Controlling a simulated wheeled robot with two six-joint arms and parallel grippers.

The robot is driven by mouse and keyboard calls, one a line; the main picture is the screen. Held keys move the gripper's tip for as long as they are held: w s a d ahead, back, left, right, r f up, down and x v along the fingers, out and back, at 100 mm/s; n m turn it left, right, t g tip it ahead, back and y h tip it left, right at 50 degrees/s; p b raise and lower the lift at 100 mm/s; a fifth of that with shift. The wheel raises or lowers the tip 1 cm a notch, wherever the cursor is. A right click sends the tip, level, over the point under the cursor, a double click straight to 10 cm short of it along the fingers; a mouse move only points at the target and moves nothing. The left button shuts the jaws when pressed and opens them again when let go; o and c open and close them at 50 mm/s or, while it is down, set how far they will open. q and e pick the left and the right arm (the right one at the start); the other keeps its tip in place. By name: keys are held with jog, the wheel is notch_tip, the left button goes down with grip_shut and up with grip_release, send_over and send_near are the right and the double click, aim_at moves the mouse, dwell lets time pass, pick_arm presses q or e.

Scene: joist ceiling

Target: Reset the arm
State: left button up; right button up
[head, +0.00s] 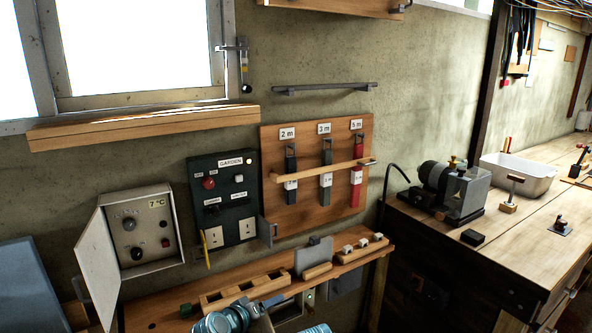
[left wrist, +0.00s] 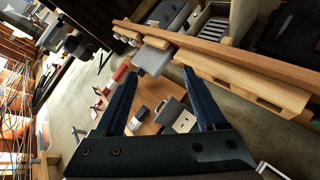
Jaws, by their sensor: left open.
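My left gripper (left wrist: 160,73) shows in the left wrist view with its two dark fingers spread apart. It is open and nothing is held between the fingertips. Beyond the fingers that view shows a tilted scene with a wooden board, grey boxes and a long wooden beam (left wrist: 225,52), all apart from the fingers as far as I can tell. In the head view, grey-blue round joints, which look like part of my arm, show at the bottom edge; no fingers can be made out there. My right gripper is in neither view.
A wooden shelf (head: 145,318) with a slotted block runs below a dark GARDEN panel (head: 221,222) and a wooden tool board (head: 300,210). An open grey control box (head: 141,240) has its door swung out at left. A workbench (head: 520,225) with a machine (head: 454,190) stands at right.

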pick_arm(q)
jog(key=s+d+f+m+g+y+p, duration=0.1)
jog(key=s+d+f+m+g+p, duration=0.1)
jog(key=s+d+f+m+g, duration=0.5)
jog(key=s+a+g+y+p, duration=0.1)
jog(key=s+a+g+y, duration=0.1)
jog(key=s, duration=0.4)
jog(key=s+a+g+y+p, duration=0.1)
jog(key=s+a+g+y, duration=0.1)
jog(key=s, duration=0.5)
jog(key=a+y, duration=0.1)
jog(key=y, duration=0.1)
jog(key=shift+r+y, duration=0.15)
jog(key=shift+y, duration=0.15)
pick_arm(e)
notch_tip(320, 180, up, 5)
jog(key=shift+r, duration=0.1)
